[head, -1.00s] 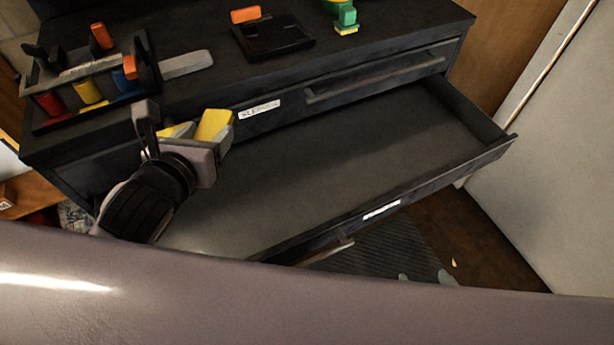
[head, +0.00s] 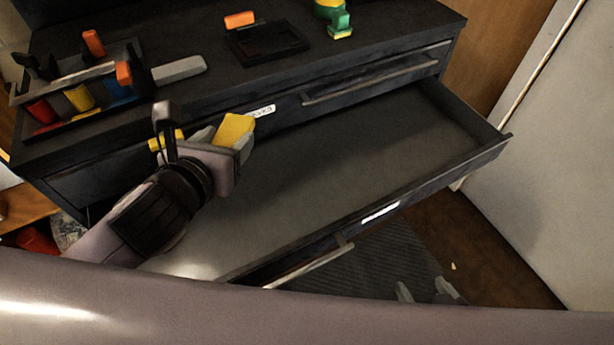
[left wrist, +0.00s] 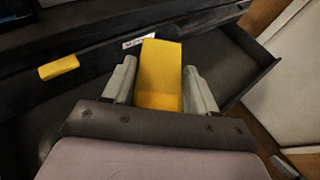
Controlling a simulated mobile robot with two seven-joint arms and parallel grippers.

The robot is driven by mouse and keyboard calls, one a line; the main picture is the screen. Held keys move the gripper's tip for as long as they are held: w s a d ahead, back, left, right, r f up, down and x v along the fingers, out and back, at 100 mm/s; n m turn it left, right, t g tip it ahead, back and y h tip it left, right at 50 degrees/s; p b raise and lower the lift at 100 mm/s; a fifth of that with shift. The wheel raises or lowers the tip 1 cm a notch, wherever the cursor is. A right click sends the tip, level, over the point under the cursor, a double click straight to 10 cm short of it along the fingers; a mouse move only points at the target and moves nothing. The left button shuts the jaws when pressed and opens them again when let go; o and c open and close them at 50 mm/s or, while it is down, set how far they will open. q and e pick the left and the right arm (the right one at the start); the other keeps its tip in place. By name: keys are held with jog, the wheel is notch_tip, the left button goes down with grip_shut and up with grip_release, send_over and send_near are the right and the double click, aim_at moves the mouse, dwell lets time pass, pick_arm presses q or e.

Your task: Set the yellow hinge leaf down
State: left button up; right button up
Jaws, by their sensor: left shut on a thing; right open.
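The yellow hinge leaf (head: 236,130) is a flat yellow block in the jaws of my left gripper (head: 224,143), over the back left part of the open drawer. In the left wrist view the leaf (left wrist: 160,75) sits between the two grey fingers (left wrist: 160,92) and sticks out past their tips. I cannot tell whether its far end touches anything. A second yellow piece (left wrist: 58,67) is to the left of the gripper, apart from it, near the cabinet front; it also shows in the head view (head: 158,143). My right gripper is not in view.
The open drawer (head: 330,170) has a bare floor to the right of my gripper. On the dark cabinet top stand a rack (head: 70,100) with coloured parts, a grey bar (head: 180,69), a black tray (head: 268,42) and a green and yellow piece (head: 338,20). A pale panel (head: 550,170) stands at the right.

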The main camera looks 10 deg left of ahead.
pick_arm(q)
jog(key=shift+d, duration=0.1)
jog(key=shift+d+r, duration=0.1)
jog(key=shift+s+d+r+m+h, duration=0.15)
jog(key=shift+d+h, duration=0.1)
jog(key=shift+d, duration=0.2)
jog(key=shift+w+d+r+m+h, duration=0.15)
jog(key=shift+d+h, duration=0.1)
jog(key=shift+d, duration=0.2)
jog(key=shift+s+a+f+y, duration=0.15)
jog(key=shift+a+f+y, duration=0.15)
jog(key=shift+a, duration=0.2)
jog(key=shift+s+d, duration=0.15)
jog(key=shift+d, duration=0.45)
